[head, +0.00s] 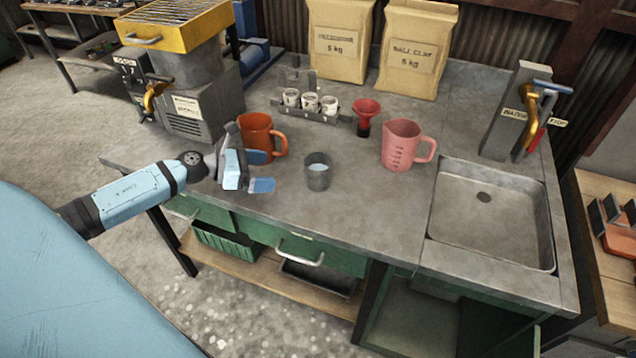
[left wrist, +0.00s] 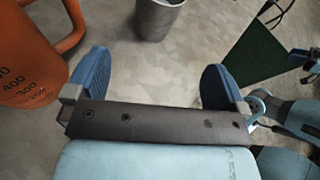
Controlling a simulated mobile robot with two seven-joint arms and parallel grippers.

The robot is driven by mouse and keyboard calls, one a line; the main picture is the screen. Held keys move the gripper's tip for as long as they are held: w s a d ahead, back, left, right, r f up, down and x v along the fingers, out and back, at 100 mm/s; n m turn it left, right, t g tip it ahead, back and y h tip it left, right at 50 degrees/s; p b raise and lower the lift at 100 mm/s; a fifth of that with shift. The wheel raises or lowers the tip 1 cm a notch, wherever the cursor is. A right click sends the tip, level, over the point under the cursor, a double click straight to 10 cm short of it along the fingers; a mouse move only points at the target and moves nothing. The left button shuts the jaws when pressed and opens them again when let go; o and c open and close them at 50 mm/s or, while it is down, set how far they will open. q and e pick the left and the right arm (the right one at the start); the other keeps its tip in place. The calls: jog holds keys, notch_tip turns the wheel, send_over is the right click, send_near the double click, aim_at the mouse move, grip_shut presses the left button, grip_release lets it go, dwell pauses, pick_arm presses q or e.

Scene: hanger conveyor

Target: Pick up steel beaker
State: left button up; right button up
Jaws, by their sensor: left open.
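The steel beaker (head: 318,171) stands upright on the grey workbench, right of my left gripper in the head view. My left gripper (head: 261,171) is open and empty, low over the bench, with its blue fingers pointing towards the beaker. In the left wrist view the beaker (left wrist: 157,18) is at the top, cut off by the frame. It lies beyond the open fingers (left wrist: 157,80), between their lines and apart from them.
An orange jug (head: 256,137) stands close behind my left gripper; it also shows in the left wrist view (left wrist: 28,65). A pink jug (head: 401,147), a red funnel (head: 367,112) and a rack of white cups (head: 310,104) stand further back. A sink (head: 490,225) is at the right.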

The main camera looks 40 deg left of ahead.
aim_at(310, 173)
pick_arm(q)
jog(key=shift+w+a+m+g, duration=0.35)
jog(key=shift+a+m, duration=0.25)
jog(key=shift+m, duration=0.3)
jog(key=shift+w, duration=0.25)
jog(key=p+x, duration=0.1)
jog(key=x, duration=0.5)
jog(key=shift+w+d+f, duration=0.1)
jog(key=shift+w+d, duration=0.1)
jog(key=shift+d, duration=0.15)
jog(key=shift+p+x, duration=0.6)
jog(key=shift+x, duration=2.55)
jog(key=shift+s+f, duration=0.2)
pick_arm(e)
jog(key=shift+s+d+r, duration=0.1)
jog(key=shift+s+r, duration=0.15)
jog(key=shift+r, duration=0.35)
pick_arm(q)
jog(key=shift+c, duration=0.3)
jog(key=c, duration=1.1)
pick_arm(e)
jog(key=shift+r, duration=0.15)
